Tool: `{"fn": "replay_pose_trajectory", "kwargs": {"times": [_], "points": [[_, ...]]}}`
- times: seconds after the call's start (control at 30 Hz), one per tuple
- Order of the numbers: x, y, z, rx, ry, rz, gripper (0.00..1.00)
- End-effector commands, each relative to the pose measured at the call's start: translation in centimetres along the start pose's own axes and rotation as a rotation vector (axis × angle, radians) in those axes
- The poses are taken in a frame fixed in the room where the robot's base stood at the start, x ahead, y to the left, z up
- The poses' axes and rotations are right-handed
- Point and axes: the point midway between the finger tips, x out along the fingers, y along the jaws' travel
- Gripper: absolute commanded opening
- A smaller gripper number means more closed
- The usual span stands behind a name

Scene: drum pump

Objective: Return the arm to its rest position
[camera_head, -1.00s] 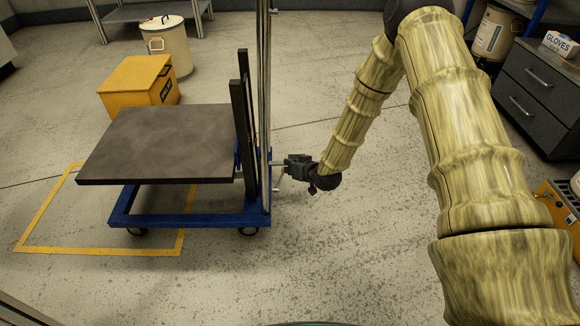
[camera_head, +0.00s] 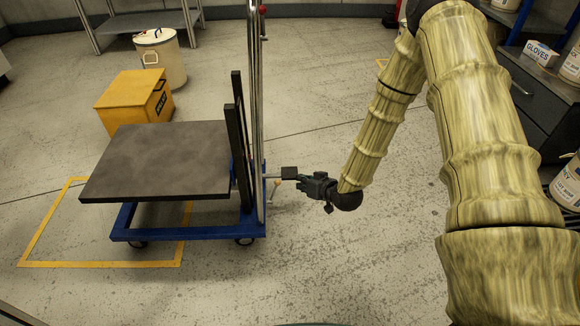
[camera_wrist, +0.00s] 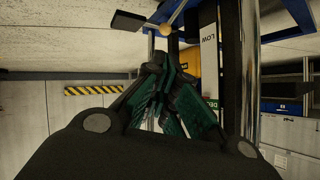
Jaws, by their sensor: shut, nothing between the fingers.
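My arm (camera_head: 385,115) reaches from the right side of the head view down toward the middle. My gripper (camera_head: 306,184) is at its end, to the right of the blue lift cart (camera_head: 190,226), beside the cart's mast. The gripper is shut and empty; its fingers also show in the wrist view (camera_wrist: 165,100). A crank with a dark pedal-like end (camera_head: 289,173) and a pale knob (camera_head: 277,184) stick out from the mast just left of the fingertips. In the wrist view the pale knob (camera_wrist: 166,30) is just beyond the fingers. Whether they touch cannot be told.
The cart's dark platform (camera_head: 155,160) stands over a yellow floor outline (camera_head: 50,220). A yellow box (camera_head: 135,98) and a pale drum (camera_head: 160,58) stand behind. A grey drawer cabinet (camera_head: 530,100) is at right. The floor before the cart is clear.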

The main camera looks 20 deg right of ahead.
Motion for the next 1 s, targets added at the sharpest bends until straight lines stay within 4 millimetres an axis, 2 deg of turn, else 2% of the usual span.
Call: {"fn": "replay_pose_trajectory", "kwargs": {"times": [0.2, 0.27, 0.33, 0.43, 0.57, 0.7, 0.8, 0.9, 1.0], "points": [[-0.2, -0.1, 0.3, 0.001, -0.006, 0.001, 0.0], [-0.3, -0.2, 1.1, 0.002, -0.024, 0.005, 0.0], [-0.7, -0.6, 3.1, 0.006, -0.067, 0.015, 0.0], [-1.9, -1.5, 7.5, 0.014, -0.162, 0.041, 0.0], [-4.7, -2.6, 14.4, 0.026, -0.323, 0.089, 0.0], [-8.8, -3.6, 21.3, 0.031, -0.495, 0.147, 0.0], [-12.3, -4.2, 25.6, 0.032, -0.614, 0.189, 0.0], [-15.6, -4.6, 28.9, 0.031, -0.714, 0.228, 0.0], [-18.4, -4.9, 31.4, 0.028, -0.795, 0.26, 0.0]]}}
